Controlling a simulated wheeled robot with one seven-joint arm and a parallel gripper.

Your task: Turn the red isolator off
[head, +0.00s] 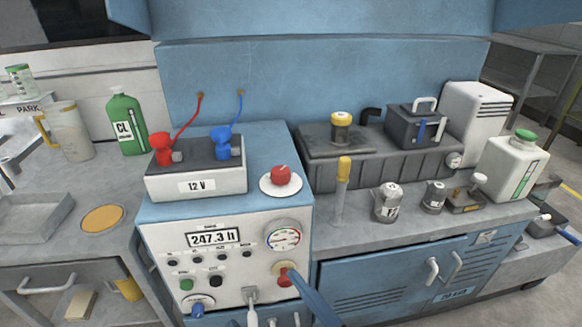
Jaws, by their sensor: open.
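The red isolator appears to be the red knob (281,174) on a round white plate (267,188). It sits on top of the blue cabinet, just right of the 12 V battery (197,185). Its switch position is too small to read. Another red part (284,280) is low on the white front panel, below the round gauge, with a blue bar running down to the right from it. My gripper is not visible in the head view, so nothing is seen touching the isolator.
Red and blue terminal clamps with upright wires stand on the battery, left of the isolator. The white panel (170,250) below carries a display (213,237), a gauge (283,238) and buttons. Bottles and canisters stand on the right counter. The space above the isolator looks clear.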

